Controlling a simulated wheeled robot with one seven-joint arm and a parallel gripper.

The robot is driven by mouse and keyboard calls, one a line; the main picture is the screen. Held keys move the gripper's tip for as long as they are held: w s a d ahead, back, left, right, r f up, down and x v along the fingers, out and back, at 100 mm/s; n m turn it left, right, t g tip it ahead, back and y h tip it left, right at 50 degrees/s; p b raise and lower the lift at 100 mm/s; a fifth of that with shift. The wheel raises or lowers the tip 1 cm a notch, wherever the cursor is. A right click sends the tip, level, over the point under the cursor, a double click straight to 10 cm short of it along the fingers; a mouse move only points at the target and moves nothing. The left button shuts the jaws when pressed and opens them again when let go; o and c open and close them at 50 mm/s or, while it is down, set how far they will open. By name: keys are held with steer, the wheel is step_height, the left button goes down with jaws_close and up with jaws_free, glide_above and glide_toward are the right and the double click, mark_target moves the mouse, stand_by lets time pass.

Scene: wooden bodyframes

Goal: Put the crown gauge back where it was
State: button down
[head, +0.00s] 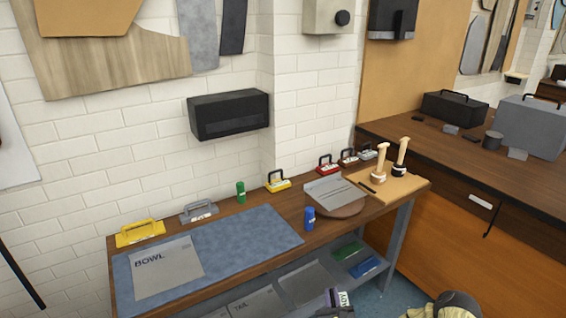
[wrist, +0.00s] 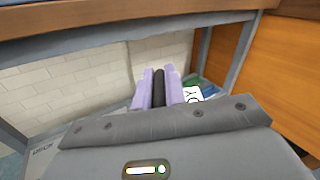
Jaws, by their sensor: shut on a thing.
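My gripper (wrist: 159,92) is shut on a dark upright piece with light purple parts on both sides. I cannot tell which purple parts are finger and which are held thing. A white label (wrist: 194,95) with black letters, partly hidden, shows beside it. In the head view, the labelled held thing (head: 341,298) is at the bottom edge, in front of the bench and mostly cut off. I take it to be the crown gauge, but its name cannot be read. On the bench, handled gauges stand in a row along the wall: yellow-black (head: 278,181), red (head: 328,166), brown (head: 348,158) and blue-grey (head: 367,152).
The bench (head: 262,217) also bears a blue mat with a BOWL sheet (head: 166,270), green (head: 240,191) and blue (head: 309,218) cylinders, a grey plate (head: 335,191) on a round board, and wooden-handled tools (head: 381,163). Panels and trays lie on its lower shelf.

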step_height(320, 180, down, 2)
steer(key=shift+w+f+b, duration=0.1)
steer(key=shift+f+b, duration=0.15)
steer(key=shift+b, duration=0.65)
steer(key=shift+f+b, duration=0.75)
steer(key=shift+b, duration=0.05)
steer(key=shift+s+r+p, duration=0.2)
steer(key=shift+r+p, duration=0.55)
steer(key=shift+p, duration=0.05)
steer(key=s+r+p, duration=0.4)
steer(key=r+p, duration=1)
steer(key=r, duration=0.2)
steer(key=shift+r, duration=0.2)
steer(key=shift+s, duration=0.1)
steer(key=s+f, duration=0.4)
steer(key=f, duration=0.1)
steer(key=shift+s+f, duration=0.2)
steer(key=shift+f, duration=0.1)
steer(key=shift+w+d, duration=0.1)
